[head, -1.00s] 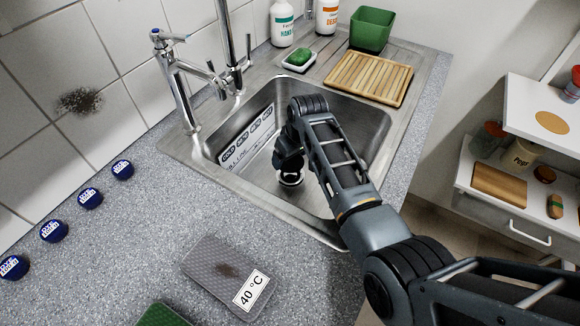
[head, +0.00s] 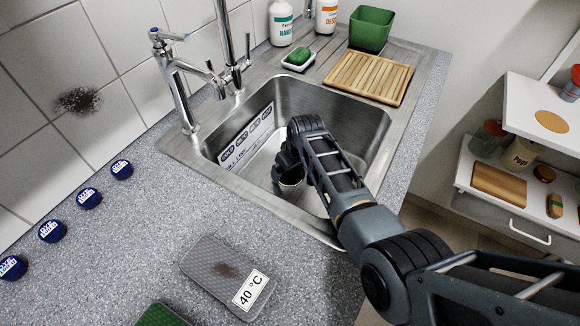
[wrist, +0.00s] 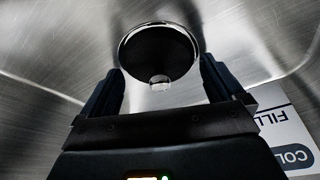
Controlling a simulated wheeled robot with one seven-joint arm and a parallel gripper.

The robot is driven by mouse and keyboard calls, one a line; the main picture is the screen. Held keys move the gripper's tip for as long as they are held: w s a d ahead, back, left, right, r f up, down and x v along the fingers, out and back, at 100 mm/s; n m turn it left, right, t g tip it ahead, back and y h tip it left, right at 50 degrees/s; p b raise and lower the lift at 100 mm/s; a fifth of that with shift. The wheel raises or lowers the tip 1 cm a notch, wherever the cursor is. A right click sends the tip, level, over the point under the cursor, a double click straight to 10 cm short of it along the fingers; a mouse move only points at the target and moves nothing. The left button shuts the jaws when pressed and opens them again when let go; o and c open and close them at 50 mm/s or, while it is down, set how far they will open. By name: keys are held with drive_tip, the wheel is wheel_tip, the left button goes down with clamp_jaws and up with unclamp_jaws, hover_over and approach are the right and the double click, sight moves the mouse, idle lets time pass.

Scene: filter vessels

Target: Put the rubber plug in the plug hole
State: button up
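My gripper (head: 284,178) is down inside the steel sink (head: 345,105), pointing at its floor. A round dark shape with a bright metal rim (wrist: 159,53) shows between the fingertips in the wrist view, with a small shiny bit at its lower edge. Part of a bright rim (head: 291,184) also shows below my gripper in the head view. I cannot tell whether this is the rubber plug or the plug hole. The fingers stand apart with the round shape's edges close to both tips. Contact is not clear, and my gripper hides much of this spot.
A tap (head: 178,85) rises at the sink's left rim. A wooden rack (head: 368,78), a green tub (head: 371,28), a soap dish (head: 299,62) and bottles stand behind. A grey pad marked 40 °C (head: 215,265) lies on the front counter. Sink walls surround my gripper.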

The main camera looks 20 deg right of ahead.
sight(297, 181)
drive_tip(key=shift+o, duration=0.2)
drive_tip(key=v, duration=1.2)
drive_tip(key=shift+p, duration=0.45)
drive_tip(key=shift+d+r, duration=0.1)
idle(0.6)
